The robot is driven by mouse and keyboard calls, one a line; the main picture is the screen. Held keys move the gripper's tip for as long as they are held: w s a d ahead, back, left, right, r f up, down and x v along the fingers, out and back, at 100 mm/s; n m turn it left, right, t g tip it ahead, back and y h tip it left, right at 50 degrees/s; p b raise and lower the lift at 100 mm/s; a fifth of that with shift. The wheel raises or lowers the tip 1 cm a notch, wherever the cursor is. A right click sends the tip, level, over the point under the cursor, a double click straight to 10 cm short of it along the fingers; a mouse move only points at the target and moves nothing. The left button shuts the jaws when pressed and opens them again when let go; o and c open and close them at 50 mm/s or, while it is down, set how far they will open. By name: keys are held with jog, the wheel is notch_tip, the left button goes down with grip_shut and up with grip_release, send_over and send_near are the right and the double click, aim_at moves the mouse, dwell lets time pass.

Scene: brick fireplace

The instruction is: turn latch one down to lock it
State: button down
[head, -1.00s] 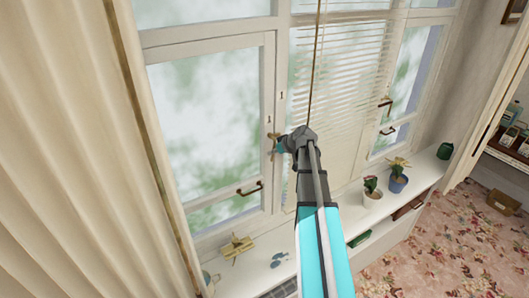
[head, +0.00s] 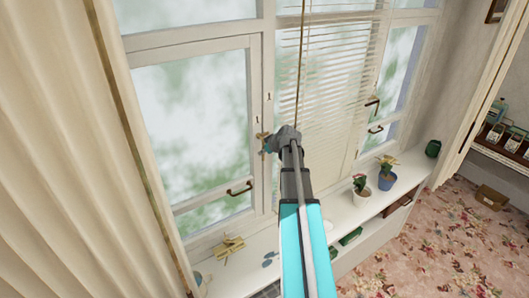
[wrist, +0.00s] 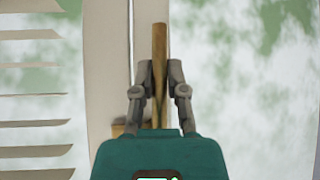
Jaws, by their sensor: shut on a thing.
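Latch one is a brass-coloured handle (head: 261,136) on the white window frame, beside small "1" marks in the head view. My gripper (head: 268,143) is at this latch and covers part of it. In the wrist view the brass handle (wrist: 159,42) runs upright in the picture between the two fingers of my gripper (wrist: 160,70). The fingers are shut on it, and its end sticks out past them. A brass piece (wrist: 118,130) shows low beside the gripper. The rest of the latch is hidden.
A dark pull handle (head: 240,188) is on the left sash. A cord (head: 301,60) hangs in front of the blinds (head: 335,85). Potted plants (head: 387,180) stand on the sill, with a yellow object (head: 229,247) at left. A curtain (head: 60,150) borders the left.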

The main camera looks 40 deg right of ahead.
jog(key=c, duration=0.7)
grip_release()
jog(key=shift+d, duration=0.1)
